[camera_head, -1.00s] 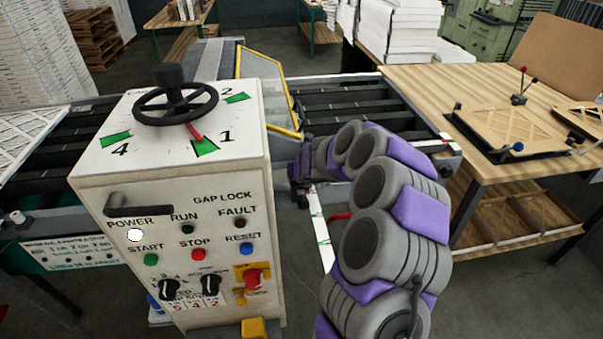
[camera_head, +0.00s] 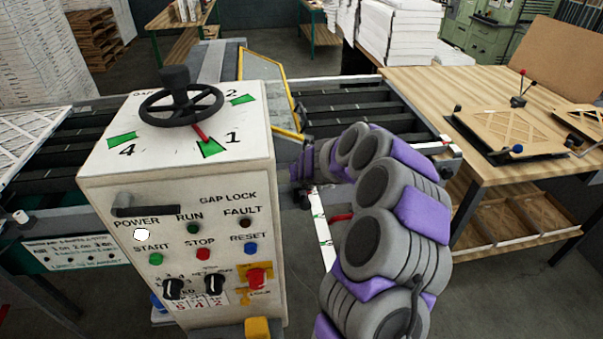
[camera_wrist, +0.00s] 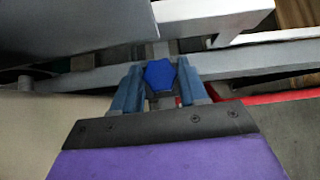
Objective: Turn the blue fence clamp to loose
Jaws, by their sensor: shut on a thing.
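The blue fence clamp (camera_wrist: 160,75) is a hexagonal blue knob on a grey rail in the wrist view. My gripper (camera_wrist: 160,88) has its two blue-grey fingers on either side of the knob, shut on it. In the head view my purple and grey arm reaches forward and down beside the white control box. My gripper (camera_head: 302,178) is small and partly hidden there. The clamp itself cannot be made out in the head view.
The white control box (camera_head: 180,220) with a black handwheel (camera_head: 181,104) stands left of my arm. A yellow-framed guard (camera_head: 262,85) and dark conveyor (camera_head: 345,103) lie behind. A wooden table (camera_head: 450,85) stands at right. A red handle (camera_head: 341,216) is close to my arm.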

